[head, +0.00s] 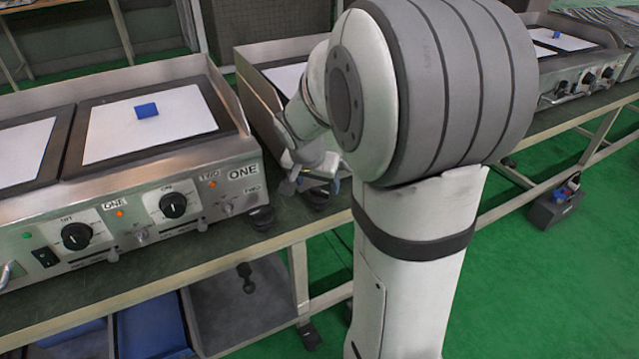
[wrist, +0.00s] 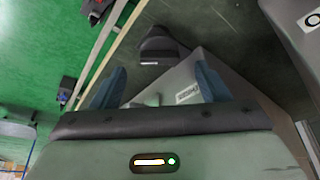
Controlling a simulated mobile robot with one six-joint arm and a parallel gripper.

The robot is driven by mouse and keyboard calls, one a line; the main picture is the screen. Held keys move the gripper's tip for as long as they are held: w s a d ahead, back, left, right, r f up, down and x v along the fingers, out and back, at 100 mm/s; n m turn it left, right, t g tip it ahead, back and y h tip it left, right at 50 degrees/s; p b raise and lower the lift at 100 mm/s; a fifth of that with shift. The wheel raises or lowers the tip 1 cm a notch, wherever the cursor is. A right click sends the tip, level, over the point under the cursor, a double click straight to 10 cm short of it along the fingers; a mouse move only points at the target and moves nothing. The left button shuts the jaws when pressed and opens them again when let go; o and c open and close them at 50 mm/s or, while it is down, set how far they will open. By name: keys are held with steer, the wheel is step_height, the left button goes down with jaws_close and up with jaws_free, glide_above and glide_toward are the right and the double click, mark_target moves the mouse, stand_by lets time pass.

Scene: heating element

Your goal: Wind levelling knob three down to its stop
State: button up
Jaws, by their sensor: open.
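In the wrist view a dark round levelling knob (wrist: 160,46) with a pale mark lies ahead of my gripper (wrist: 160,68), between the lines of its two blue fingers. The fingers are apart, with nothing held; I cannot tell whether either touches the knob. A grey metal plate with a small white label (wrist: 188,94) shows between the fingers. In the head view my gripper (head: 315,177) is low at the near left corner of the middle griddle (head: 263,98), beside a dark foot (head: 318,198). I cannot read which number this knob has.
Griddle ONE (head: 235,150) stands close on the left, with a dark foot (head: 262,218) under its right corner. My arm hides most of the middle griddle. Another griddle (head: 575,55) stands at the right.

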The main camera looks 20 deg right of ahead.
mark_target(319, 191)
steer(key=p+v, duration=0.1)
steer(key=v, duration=0.3)
steer(key=shift+s+a+r, duration=0.1)
steer(key=shift+r, duration=0.2)
steer(key=shift+f+b, duration=0.3)
steer(key=shift+b, duration=0.4)
steer(key=shift+c, duration=1.3)
steer(key=shift+f+b, duration=0.2)
steer(key=shift+b, duration=0.75)
steer(key=shift+m, duration=0.5)
steer(key=b+x, duration=0.7)
steer(key=shift+r, duration=0.1)
